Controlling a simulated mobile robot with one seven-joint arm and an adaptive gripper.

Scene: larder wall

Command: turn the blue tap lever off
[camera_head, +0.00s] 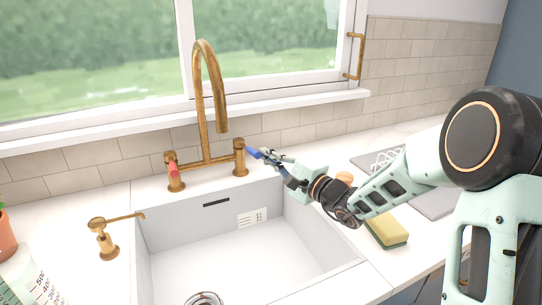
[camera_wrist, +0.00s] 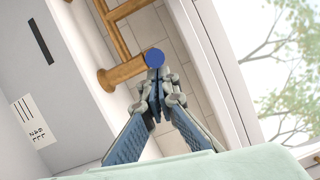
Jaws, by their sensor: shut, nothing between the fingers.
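The brass tap (camera_head: 208,110) stands behind the sink, with a red lever (camera_head: 172,167) on its left post and a blue lever (camera_head: 252,153) on its right post. The blue lever points to the right and toward the front. My gripper (camera_head: 270,155) is shut and empty, with its fingertips close to the blue lever's end. In the wrist view the blue lever (camera_wrist: 155,57) shows end-on as a round blue tip, right at my fingertips. I cannot tell whether they touch. The brass post (camera_wrist: 118,76) is beside it.
The white sink (camera_head: 170,235) is empty below the tap. A yellow-green sponge (camera_head: 387,230) lies on the right counter, near my arm. A brass soap dispenser (camera_head: 106,240) stands at the left. The window sill (camera_head: 300,104) runs behind the tap.

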